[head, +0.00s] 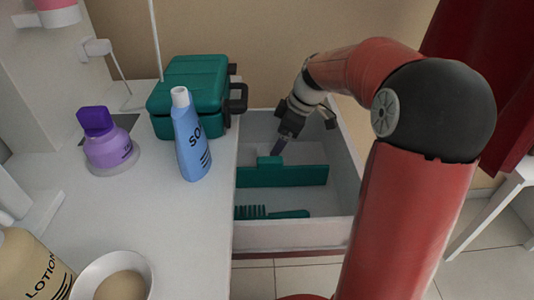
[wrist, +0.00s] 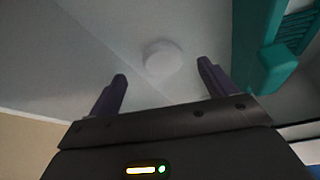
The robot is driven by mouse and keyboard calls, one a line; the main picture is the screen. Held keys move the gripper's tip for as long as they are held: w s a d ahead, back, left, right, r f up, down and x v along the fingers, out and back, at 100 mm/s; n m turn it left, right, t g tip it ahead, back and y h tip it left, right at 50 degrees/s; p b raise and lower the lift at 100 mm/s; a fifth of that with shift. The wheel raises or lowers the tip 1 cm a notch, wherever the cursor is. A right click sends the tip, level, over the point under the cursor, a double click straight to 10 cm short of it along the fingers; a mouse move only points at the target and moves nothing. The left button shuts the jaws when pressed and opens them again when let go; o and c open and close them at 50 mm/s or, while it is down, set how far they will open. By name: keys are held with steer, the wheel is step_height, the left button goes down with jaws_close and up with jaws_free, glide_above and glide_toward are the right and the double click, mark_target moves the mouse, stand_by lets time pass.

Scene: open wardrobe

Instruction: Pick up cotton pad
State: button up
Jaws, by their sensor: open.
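The cotton pad (wrist: 162,58) is a small round white disc on the pale drawer bottom in the wrist view. My gripper (wrist: 162,72) is open, with its two dark fingers apart and the pad showing between and just beyond their tips. Nothing is held. In the head view my gripper (head: 283,144) points down into the back part of the open drawer (head: 338,218), behind a green divider (head: 295,176). I cannot make out the pad clearly in the head view.
The green divider also shows close at the right of the wrist view (wrist: 268,62). A green comb (head: 275,213) lies in the drawer's front part. On the white counter left of it stand a green case (head: 190,90), a blue bottle (head: 190,140) and a purple bottle (head: 108,148).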

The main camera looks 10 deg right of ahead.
mark_target(268, 154)
steer(key=x, duration=0.4)
steer(key=shift+s+a+f, duration=0.1)
steer(key=shift+a+f, duration=0.1)
steer(key=shift+f, duration=0.05)
steer(key=shift+c, duration=0.2)
steer(key=c, duration=1)
steer(key=shift+r, duration=0.1)
